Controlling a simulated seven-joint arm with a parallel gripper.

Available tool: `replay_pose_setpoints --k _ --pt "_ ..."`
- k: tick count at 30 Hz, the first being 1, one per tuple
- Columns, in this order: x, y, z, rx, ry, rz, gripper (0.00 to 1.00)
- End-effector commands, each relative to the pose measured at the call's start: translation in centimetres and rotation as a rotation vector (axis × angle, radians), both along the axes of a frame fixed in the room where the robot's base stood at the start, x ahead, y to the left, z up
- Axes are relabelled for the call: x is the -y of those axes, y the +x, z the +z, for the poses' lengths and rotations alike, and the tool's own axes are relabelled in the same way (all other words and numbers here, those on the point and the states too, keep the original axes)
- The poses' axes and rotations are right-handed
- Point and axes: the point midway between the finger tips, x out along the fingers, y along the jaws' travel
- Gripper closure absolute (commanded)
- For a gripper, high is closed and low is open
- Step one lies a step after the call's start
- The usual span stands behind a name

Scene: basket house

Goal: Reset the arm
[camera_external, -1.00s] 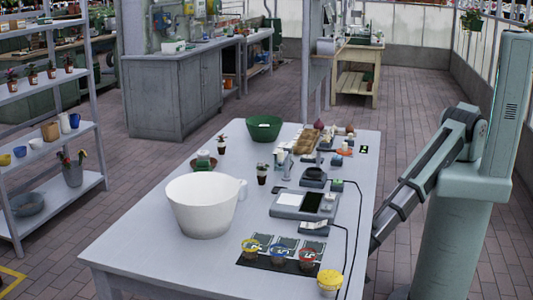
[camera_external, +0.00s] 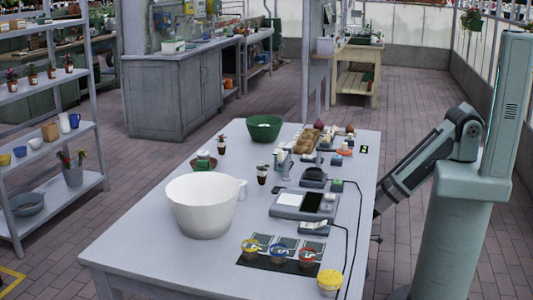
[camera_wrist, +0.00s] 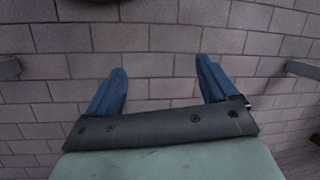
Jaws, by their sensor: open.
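My gripper (camera_wrist: 160,80) shows in the wrist view with its two blue fingers spread wide apart. Nothing is between the fingers, and only grey paving shows beyond them. In the external view my arm hangs down at the right side of the table, and its lower end and the gripper are hidden behind the table's edge.
The grey table (camera_external: 140,250) stands left of my arm. It holds a large white bucket (camera_external: 203,212), a green bowl (camera_external: 264,134), a scale (camera_external: 290,210), several small cups and a yellow-lidded tub (camera_external: 330,288). A shelf rack (camera_external: 70,140) stands far left. The floor behind the table is clear.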

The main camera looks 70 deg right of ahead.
Motion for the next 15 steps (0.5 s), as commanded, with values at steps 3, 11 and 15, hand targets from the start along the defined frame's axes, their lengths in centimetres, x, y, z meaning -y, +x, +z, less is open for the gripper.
replay_pose_setpoints --k 3,11,15 --pt "3.2 -2.6 0.6 -0.068 -0.009 -0.083 0.14" --pt "9.6 -8.8 3.0 -0.224 -0.098 -0.178 0.14" --pt "12.3 -11.4 4.6 -0.29 -0.171 -0.187 0.14"
